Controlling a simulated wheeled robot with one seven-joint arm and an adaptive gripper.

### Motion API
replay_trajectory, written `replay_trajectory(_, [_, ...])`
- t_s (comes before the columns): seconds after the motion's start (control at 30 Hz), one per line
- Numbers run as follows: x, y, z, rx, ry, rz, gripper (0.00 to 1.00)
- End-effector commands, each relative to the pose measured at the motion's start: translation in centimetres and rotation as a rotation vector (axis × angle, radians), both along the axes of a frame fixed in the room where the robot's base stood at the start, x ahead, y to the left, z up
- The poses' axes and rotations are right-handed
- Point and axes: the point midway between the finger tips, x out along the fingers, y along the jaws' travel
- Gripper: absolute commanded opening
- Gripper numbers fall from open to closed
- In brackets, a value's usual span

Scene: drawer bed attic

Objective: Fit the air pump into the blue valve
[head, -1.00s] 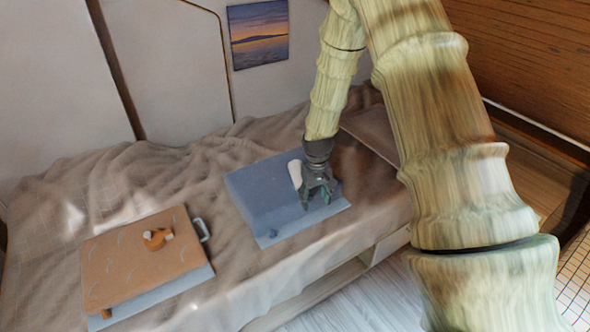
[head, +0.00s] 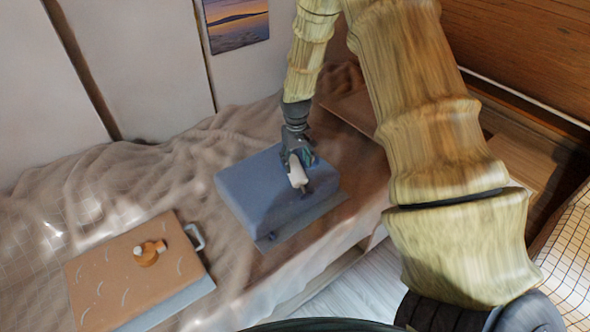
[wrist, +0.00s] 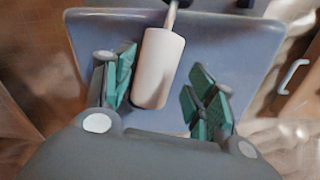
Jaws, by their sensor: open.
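A white cylinder (head: 297,175) with a thin rod at one end, which looks like the air pump, is at the blue block (head: 245,195). It also shows in the wrist view (wrist: 158,70), with its rod pointing up the picture toward a dark piece at the top edge. My gripper (head: 298,160) is open over the block. The cylinder lies between its green-padded fingers (wrist: 165,88), nearer the left finger, with a gap to the right one.
An orange-brown block (head: 100,285) lies on the rumpled bed at left, with an orange and white fitting (head: 149,253) on top and a grey handle (head: 195,236). The bed cover (head: 120,195) between and behind the blocks is free. The bed's front edge drops to the floor.

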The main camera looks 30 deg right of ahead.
Motion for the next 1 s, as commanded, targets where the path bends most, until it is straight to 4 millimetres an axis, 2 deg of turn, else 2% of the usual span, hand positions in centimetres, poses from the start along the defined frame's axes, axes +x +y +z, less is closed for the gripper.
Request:
replay_trajectory(0.13, [-0.1,0.0,-1.6,0.001,0.003,0.0,0.56])
replay_trajectory(0.43, [-0.2,-0.2,-2.8,0.0,0.002,-0.003,0.56])
replay_trajectory(0.8, [-0.2,-0.5,-6.5,0.0,0.002,-0.004,0.56])
replay_trajectory(1.0, [-0.2,-0.4,-7.4,0.0,0.0,-0.004,0.56])
